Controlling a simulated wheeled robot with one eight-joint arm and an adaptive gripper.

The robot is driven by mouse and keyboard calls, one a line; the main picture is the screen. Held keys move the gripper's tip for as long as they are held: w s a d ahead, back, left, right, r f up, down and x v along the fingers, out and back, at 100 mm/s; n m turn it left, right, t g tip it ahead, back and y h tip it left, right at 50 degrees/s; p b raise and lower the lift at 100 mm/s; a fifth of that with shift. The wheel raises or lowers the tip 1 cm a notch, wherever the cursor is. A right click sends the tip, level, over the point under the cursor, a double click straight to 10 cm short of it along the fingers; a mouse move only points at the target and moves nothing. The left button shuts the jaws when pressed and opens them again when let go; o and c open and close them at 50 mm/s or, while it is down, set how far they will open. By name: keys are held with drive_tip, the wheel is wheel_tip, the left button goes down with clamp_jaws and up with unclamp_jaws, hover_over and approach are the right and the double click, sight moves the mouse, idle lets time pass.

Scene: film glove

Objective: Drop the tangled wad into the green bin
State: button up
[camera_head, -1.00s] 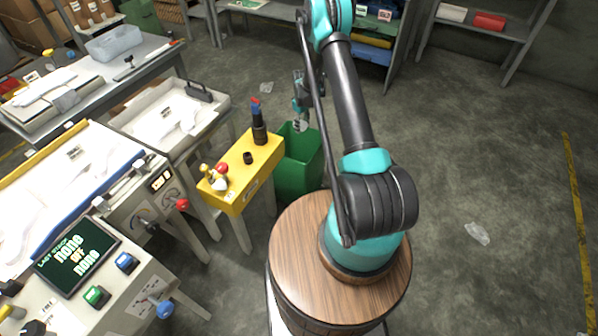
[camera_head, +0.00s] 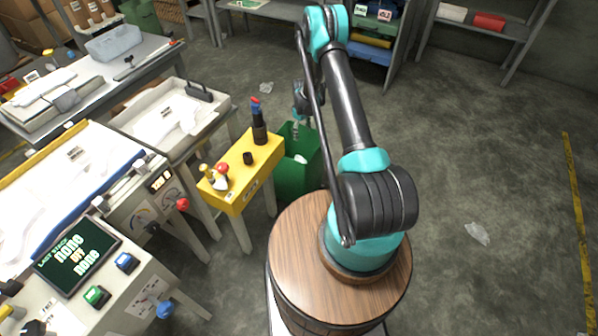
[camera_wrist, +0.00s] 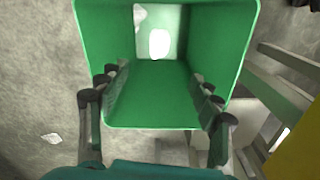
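The green bin (camera_head: 296,180) stands on the floor beyond my wooden-topped base, beside the yellow bench. The whitish tangled wad (camera_head: 300,159) lies inside the bin. In the wrist view the wad (camera_wrist: 159,43) is a pale lump low inside the green bin (camera_wrist: 100,45), with the bin's walls around it. My gripper (camera_head: 296,132) is over the bin's opening. In the wrist view my gripper (camera_wrist: 157,85) has its fingers wide apart, with nothing between them.
The yellow bench (camera_head: 240,172) with small tools stands just left of the bin. Pale crumpled scraps lie on the floor, one behind the bin (camera_head: 267,88) and one at the right (camera_head: 478,233). The floor at the right is mostly clear.

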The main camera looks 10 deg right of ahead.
wheel_tip(320, 180, up, 12)
idle(0.8)
drive_tip(key=shift+r, duration=0.1)
